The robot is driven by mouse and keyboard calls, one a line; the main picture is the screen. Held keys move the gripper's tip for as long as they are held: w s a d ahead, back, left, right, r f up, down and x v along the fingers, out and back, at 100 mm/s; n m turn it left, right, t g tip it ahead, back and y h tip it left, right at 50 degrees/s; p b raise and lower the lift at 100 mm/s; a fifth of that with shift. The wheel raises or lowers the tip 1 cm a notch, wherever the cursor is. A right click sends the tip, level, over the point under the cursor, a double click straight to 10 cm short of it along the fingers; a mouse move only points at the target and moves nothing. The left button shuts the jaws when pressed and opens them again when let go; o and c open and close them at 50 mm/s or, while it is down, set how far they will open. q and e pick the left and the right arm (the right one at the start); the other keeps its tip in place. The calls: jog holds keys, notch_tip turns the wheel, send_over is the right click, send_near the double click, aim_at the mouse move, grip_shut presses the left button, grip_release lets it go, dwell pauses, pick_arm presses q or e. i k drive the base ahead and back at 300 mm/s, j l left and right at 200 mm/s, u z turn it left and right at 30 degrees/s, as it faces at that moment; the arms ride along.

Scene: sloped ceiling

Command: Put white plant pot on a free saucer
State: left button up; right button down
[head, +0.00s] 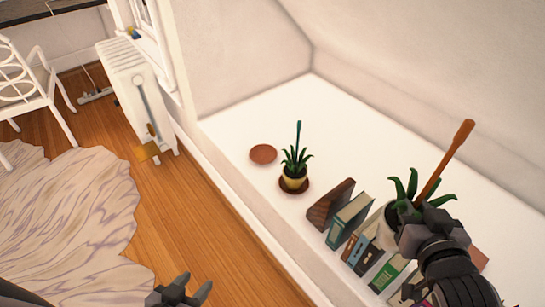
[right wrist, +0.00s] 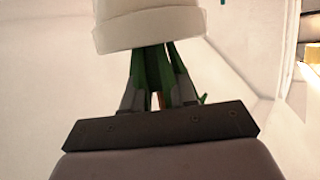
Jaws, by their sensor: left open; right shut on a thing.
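My right gripper (head: 408,215) is shut on the green plant of the white plant pot, at the right of the head view. The right wrist view shows the white pot (right wrist: 150,24) beyond the fingers (right wrist: 160,90), with green leaves between them. In the head view the gripper and books hide much of the pot. A brown stick rises from its leaves. A free terracotta saucer (head: 263,154) lies on the white ledge, left of the held plant. My left gripper (head: 190,289) is open and empty over the floor.
Several books and a wooden bookend (head: 330,204) stand in a row on the ledge (head: 240,128), between the yellow pot and my right arm. A brownish flat thing (head: 479,260) is partly hidden behind my right arm. A radiator (head: 137,90) stands left of the ledge.

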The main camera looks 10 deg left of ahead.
aim_at(263, 156)
jog(key=i+j+u, duration=0.1)
jog(key=i+j, duration=0.65)
jog(key=j, duration=0.2)
jog(key=i+j, duration=0.75)
jog(key=j, duration=0.15)
jog(key=j+u, duration=0.05)
